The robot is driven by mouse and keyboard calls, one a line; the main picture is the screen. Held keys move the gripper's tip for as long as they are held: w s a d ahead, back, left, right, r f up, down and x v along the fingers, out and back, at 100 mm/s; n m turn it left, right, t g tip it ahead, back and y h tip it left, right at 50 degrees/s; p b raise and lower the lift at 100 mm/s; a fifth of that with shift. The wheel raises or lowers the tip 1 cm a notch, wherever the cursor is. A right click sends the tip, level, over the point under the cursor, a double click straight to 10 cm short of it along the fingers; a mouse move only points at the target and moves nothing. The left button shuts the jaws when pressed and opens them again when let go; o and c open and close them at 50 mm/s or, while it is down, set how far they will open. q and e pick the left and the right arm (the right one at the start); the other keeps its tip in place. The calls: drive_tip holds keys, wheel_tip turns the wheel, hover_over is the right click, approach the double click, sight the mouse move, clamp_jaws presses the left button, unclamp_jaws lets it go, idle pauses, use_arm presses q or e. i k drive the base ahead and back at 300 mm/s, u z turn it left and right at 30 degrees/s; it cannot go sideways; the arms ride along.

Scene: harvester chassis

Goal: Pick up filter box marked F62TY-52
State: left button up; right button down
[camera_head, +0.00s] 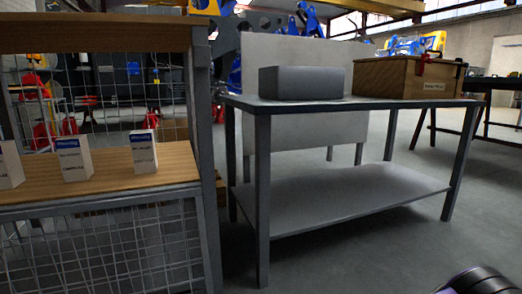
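Three white boxes with printed labels stand upright on the wooden shelf at the left. The left box (9,166) is cut by the picture edge. The middle box (74,160) has a blue band on its front. The right box (143,153) also has a blue band and stands near the shelf's right end. The lettering is too small to read, so I cannot tell which is F62TY-52. Neither of my grippers is in view. A dark rounded part, probably of my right arm, shows at the bottom right corner.
The boxes' shelf (112,178) has wire mesh behind and below it and a grey post at its right. A grey metal table (352,104) holds a grey bin (301,83) and a wooden crate (408,77). Floor is clear in front of the table.

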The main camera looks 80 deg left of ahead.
sight(142, 141)
drive_tip(key=u, duration=4.05)
